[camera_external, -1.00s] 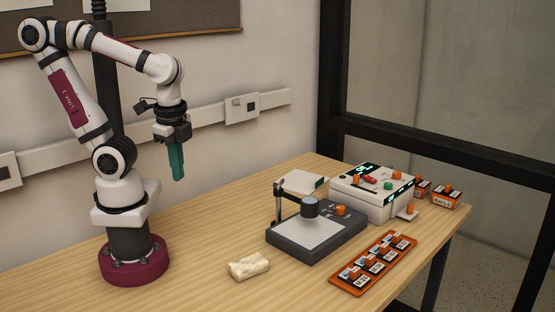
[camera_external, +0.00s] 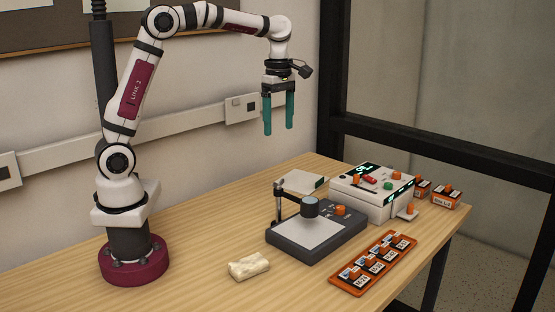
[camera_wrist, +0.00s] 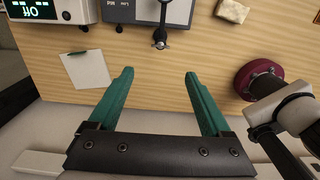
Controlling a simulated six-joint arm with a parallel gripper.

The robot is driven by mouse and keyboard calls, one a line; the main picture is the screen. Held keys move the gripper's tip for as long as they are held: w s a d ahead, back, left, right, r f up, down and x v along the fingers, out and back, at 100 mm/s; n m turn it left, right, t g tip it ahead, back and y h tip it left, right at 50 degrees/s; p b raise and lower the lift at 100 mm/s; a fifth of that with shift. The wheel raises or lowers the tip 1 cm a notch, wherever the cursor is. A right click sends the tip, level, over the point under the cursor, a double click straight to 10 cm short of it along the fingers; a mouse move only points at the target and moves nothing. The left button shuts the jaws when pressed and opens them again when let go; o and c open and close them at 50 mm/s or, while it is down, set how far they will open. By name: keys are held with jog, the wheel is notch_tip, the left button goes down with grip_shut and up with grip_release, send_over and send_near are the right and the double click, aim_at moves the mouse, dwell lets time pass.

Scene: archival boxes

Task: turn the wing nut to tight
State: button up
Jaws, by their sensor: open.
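I cannot pick out a wing nut for certain at this size. A dark grey stand (camera_external: 300,248) with a pale plate carries a post (camera_external: 278,205) and a short arm ending in a dark cylinder (camera_external: 309,207). An orange knob (camera_external: 340,210) sits on the stand's far right part. In the wrist view the post (camera_wrist: 160,38) shows from above, at the top middle. My gripper (camera_external: 279,130) is open and empty, fingers pointing down, high above the table behind the stand. In the wrist view my gripper (camera_wrist: 159,73) has its two green fingers wide apart with bare table between them.
A white control box (camera_external: 372,192) with green displays and coloured knobs stands right of the stand. An orange tray (camera_external: 340,288) of labelled pieces lies in front. A cream block (camera_external: 249,266) lies on the left. The left table is clear.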

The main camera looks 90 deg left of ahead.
aim_at(278, 185)
notch_tip(278, 185, down, 15)
jog(key=shift+f, duration=0.15)
grip_shut()
dwell(0.4)
